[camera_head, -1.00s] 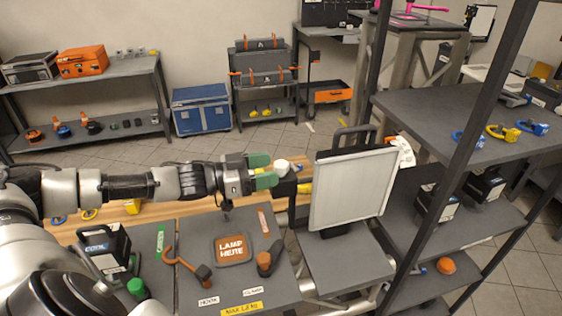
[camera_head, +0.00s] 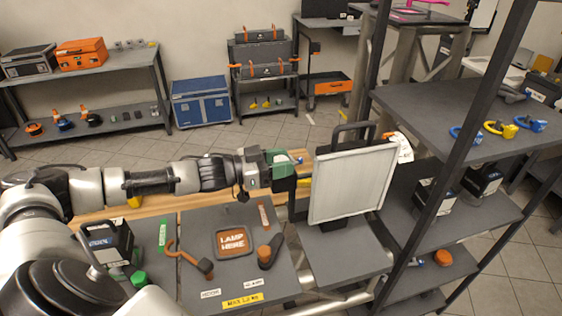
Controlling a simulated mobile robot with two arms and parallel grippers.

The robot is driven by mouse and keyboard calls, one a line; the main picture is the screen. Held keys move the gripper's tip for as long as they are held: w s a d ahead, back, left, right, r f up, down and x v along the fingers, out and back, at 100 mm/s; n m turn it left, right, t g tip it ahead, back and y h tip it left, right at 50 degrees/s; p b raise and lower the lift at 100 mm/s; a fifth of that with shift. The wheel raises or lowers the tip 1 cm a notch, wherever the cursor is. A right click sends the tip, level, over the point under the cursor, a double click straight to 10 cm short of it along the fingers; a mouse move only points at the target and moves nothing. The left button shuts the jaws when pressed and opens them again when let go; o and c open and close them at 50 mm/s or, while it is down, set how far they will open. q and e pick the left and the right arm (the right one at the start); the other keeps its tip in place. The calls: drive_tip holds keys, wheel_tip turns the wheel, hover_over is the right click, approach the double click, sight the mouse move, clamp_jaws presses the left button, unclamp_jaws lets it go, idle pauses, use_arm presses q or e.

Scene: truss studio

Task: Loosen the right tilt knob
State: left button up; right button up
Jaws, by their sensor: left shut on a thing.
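My left gripper (camera_head: 283,165), with green fingers, is at the panel's left side in the picture. It is shut on a dark knob there, mostly hidden by the fingers. A white tag (camera_head: 404,148) with an orange part beside it is at the panel's upper right. My right gripper is not in view.
A grey board with a "LAMP HERE" pad (camera_head: 234,243), an orange hook tool (camera_head: 190,260) and a dark orange-topped tool (camera_head: 270,250) lies in front. A black box (camera_head: 106,243) stands left. A shelf rack (camera_head: 455,120) stands close on the right.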

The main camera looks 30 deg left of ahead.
use_arm(q)
drive_tip(key=shift+f+n+t+y+b, duration=0.1)
drive_tip(key=shift+n+t+y+b, duration=0.2)
drive_tip(key=shift+n+t+y, duration=0.15)
drive_tip(key=shift+n+y, duration=0.25)
drive_tip(key=shift+y, duration=0.1)
drive_tip(key=shift+n+t+y, duration=0.5)
drive_tip(key=shift+t+y, duration=0.05)
drive_tip(key=shift+y, duration=0.05)
drive_tip(key=shift+r+n+t+y+p, duration=0.2)
drive_tip(key=shift+n+t+y+p, duration=0.1)
drive_tip(key=shift+y+p, duration=0.3)
drive_tip(key=n+y+p, duration=0.1)
drive_tip(key=y+p, duration=0.1)
drive_tip(key=n+t+y+p, duration=0.1)
drive_tip(key=n+y+p, duration=0.1)
drive_tip(key=shift+r+p, duration=0.2)
drive_tip(key=shift+p, duration=0.1)
drive_tip(key=shift+f+n+t+y+p, duration=0.15)
drive_tip(key=shift+n+y+p, duration=0.55)
drive_tip(key=shift+y, duration=0.5)
drive_tip(key=shift+n+t+y+p, duration=0.15)
drive_tip(key=shift+n+y+p, duration=0.55)
drive_tip(key=shift+y, duration=0.8)
drive_tip(key=o, duration=0.9)
drive_tip(key=shift+f, duration=0.1)
